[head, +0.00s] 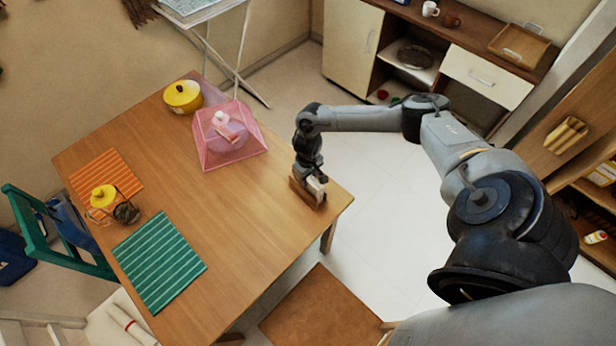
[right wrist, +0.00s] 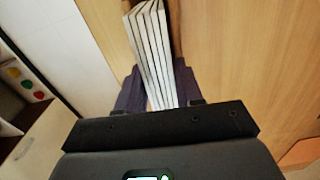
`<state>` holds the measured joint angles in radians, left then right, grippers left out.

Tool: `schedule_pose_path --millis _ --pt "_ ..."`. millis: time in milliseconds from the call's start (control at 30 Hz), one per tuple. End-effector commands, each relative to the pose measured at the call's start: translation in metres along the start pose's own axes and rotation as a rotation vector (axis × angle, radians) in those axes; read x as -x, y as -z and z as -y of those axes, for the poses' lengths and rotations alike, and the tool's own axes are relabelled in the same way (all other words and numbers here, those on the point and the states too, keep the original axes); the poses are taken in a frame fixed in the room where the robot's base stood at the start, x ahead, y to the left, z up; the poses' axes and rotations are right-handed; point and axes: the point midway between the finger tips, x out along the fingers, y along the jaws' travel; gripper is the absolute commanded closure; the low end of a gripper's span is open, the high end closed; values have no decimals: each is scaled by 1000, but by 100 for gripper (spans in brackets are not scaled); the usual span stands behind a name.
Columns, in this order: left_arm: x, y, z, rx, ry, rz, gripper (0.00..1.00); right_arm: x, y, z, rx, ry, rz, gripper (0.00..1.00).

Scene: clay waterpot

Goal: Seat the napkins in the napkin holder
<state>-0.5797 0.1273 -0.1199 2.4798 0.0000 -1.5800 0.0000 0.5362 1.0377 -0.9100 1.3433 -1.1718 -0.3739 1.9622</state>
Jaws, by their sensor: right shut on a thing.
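The white napkins (head: 317,187) are upright in my right gripper (head: 312,176), near the right corner of the wooden table. In the right wrist view they are a stack of several thin white sheets (right wrist: 150,50) between the two dark fingers of my right gripper (right wrist: 158,92), which is shut on them. The brown wooden napkin holder (head: 302,193) is right at the napkins, low on the table, and partly hidden by them and the gripper. I cannot tell how deep the napkins sit in it. My left gripper is not in view.
On the table (head: 235,215) are a pink mesh food cover (head: 240,152), a yellow pot (head: 183,95), an orange mat (head: 118,165) with jars, and a green striped mat (head: 160,262). The table middle is clear. A brown chair seat (head: 315,312) stands in front.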

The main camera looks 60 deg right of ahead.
Motion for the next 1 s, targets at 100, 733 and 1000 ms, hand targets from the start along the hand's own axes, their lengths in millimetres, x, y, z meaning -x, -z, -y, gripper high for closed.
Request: schedule_pose_path --millis 100,733,1000 --pt "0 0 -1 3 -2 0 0 0 0 0 0 0 0 100" --pt "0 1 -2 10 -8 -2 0 -1 0 0 0 0 -1 39" --pt "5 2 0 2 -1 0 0 28 1 0 1 0 -2 39"
